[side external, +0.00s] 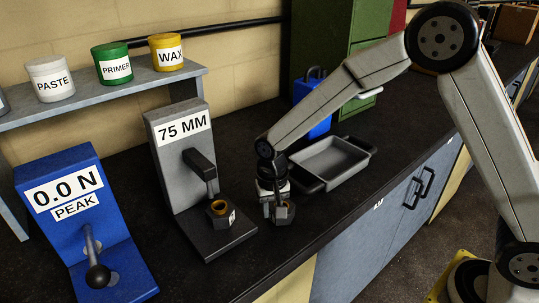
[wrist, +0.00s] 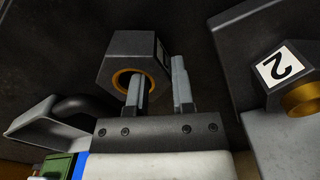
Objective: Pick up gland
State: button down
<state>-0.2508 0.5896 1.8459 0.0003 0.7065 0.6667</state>
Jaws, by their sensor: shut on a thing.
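A dark hexagonal gland (wrist: 118,52) with a brass ring in its bore is at my gripper (wrist: 160,88) in the wrist view. My gripper is shut on its wall, with one finger across the bore opening and the other along the outer side. In the side view the gland (side external: 285,214) hangs at my gripper (side external: 275,206), low by the bench's front edge; whether it touches the bench is unclear. A second, similar gland (side external: 219,214) sits on the base of the grey 75 MM stand. It bears a label reading 2 in the wrist view (wrist: 276,72).
The grey 75 MM stand (side external: 184,150) with a black lever is just left of my gripper. A grey tray (side external: 335,160) lies close to the right. A blue 0.0 N PEAK device (side external: 72,185) stands far left. A shelf (side external: 100,92) holds labelled pots.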

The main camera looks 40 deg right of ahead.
jog(key=shift+r, duration=0.8)
jog(key=s+d+r, duration=0.2)
jog(key=s+r, duration=0.9)
jog(key=s, duration=0.2)
jog(key=shift+s+d, duration=0.35)
jog(key=shift+d, duration=0.05)
jog(key=w+d, duration=0.3)
jog(key=d, duration=0.6)
jog(key=w+d, duration=0.3)
jog(key=d, duration=0.6)
jog(key=shift+d+r+n, duration=0.3)
jog(key=shift+d+r, duration=0.1)
